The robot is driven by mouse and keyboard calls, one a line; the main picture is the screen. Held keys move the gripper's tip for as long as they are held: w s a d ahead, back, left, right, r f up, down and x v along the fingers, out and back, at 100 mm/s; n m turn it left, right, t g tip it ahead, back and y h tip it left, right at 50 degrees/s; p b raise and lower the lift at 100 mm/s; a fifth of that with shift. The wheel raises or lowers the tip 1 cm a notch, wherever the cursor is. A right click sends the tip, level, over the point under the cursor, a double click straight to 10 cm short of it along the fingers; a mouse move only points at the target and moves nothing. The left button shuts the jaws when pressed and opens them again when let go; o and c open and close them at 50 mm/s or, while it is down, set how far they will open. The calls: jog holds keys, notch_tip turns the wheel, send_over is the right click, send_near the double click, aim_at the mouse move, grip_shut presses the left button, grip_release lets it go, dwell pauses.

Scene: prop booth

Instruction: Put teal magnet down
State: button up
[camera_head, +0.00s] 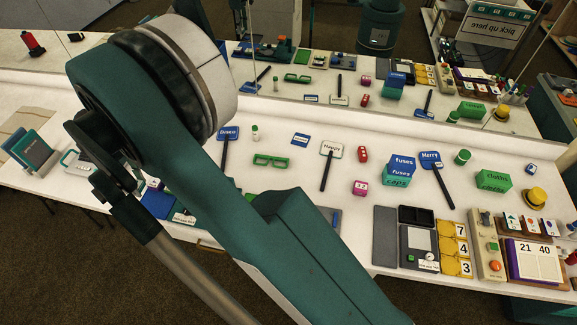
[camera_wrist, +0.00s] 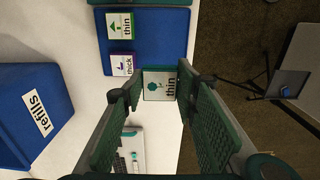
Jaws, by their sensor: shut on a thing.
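My gripper (camera_wrist: 160,82) is shut on the teal magnet (camera_wrist: 158,88), a small white square tile with a teal picture, teal edging and the word "thin". It sits between the fingertips in the wrist view, over or close by the near edge of a blue board (camera_wrist: 168,42). Whether it touches the board I cannot tell. The board bears a green-edged "thin" tile (camera_wrist: 121,24) and a purple-edged "thick" tile (camera_wrist: 121,65). In the head view my arm hides the gripper and the held tile; part of a blue board (camera_head: 158,201) shows left of the arm.
A blue "refills" box (camera_wrist: 30,110) stands left in the wrist view. A white item with teal parts (camera_wrist: 128,150) lies below the held tile. The white table (camera_wrist: 75,25) ends just right of the board, with dark floor beyond. A mirror behind the table repeats its things.

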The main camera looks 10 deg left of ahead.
jog(key=w+d, duration=1.4)
jog(key=d, duration=0.1)
send_over(307, 169)
jog(key=shift+s+d+p, duration=0.1)
jog(key=shift+p, duration=0.2)
jog(key=shift+f, duration=0.1)
jog(key=shift+f, duration=3.1)
jog(key=shift+f, duration=0.1)
jog(key=shift+f, duration=1.75)
